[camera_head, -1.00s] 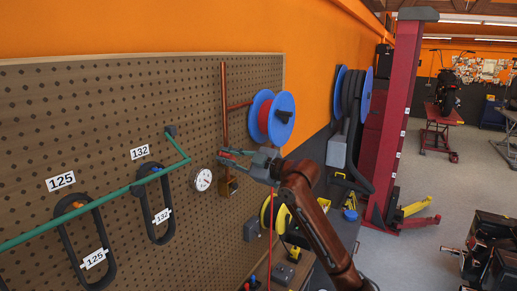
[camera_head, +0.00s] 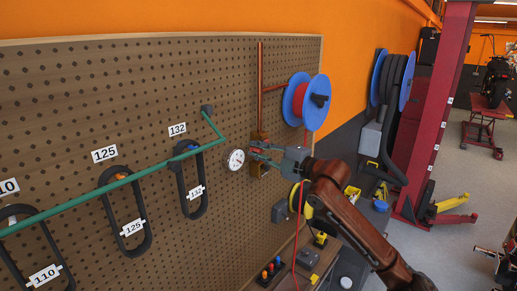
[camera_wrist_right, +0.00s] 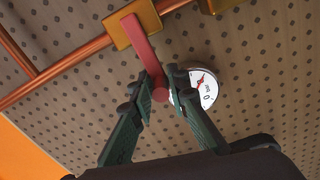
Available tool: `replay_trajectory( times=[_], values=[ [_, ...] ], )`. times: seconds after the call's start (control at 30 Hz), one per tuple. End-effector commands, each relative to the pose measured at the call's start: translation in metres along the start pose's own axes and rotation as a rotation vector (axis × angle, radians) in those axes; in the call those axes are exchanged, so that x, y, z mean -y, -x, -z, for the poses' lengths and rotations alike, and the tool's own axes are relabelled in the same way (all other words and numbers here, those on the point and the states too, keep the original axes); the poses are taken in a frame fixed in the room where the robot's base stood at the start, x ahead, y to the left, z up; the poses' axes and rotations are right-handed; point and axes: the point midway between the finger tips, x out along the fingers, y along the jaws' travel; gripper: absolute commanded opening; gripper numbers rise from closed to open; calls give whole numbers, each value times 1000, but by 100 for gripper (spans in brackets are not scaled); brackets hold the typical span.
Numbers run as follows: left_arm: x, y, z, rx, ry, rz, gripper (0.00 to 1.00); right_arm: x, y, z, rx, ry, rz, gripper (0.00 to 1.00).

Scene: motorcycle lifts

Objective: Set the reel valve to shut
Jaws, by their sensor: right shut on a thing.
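The reel valve is a brass body (camera_head: 258,138) on a vertical copper pipe (camera_head: 260,85) on the pegboard; in the wrist view its brass body (camera_wrist_right: 140,27) is at the top. Its red lever (camera_wrist_right: 142,50) points out from the body and looks roughly crosswise to the pipe (camera_wrist_right: 60,66). My right gripper (camera_head: 254,152) is at the valve, just right of the gauge; in the wrist view its fingers (camera_wrist_right: 160,88) are shut on the lever's outer end. The blue reel (camera_head: 319,102) with red hose hangs to the right. My left gripper is not in view.
A white dial gauge (camera_head: 236,160) is close beside my right fingers. Numbered black hangers and a green pipe (camera_head: 100,192) are to the left. A yellow reel (camera_head: 307,200) and a bench with coloured knobs (camera_head: 271,270) are below. A red lift post (camera_head: 438,110) stands right.

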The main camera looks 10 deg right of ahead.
Motion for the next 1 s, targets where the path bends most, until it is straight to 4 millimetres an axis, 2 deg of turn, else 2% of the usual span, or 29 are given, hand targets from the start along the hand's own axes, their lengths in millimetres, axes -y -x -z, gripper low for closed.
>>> replay_trajectory(
  times=[0.03,0.43,0.47,0.67,1.0],
  values=[
    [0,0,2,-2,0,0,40,10,-2,0,-2,-6,17,0],
    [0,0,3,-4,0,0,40,11,-3,0,-2,-3,19,0],
    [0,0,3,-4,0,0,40,11,-3,0,-2,-3,19,17],
    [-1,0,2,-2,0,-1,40,9,-2,0,-1,0,14,30],
    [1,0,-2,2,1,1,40,4,4,-1,2,5,6,30]
  ],
)
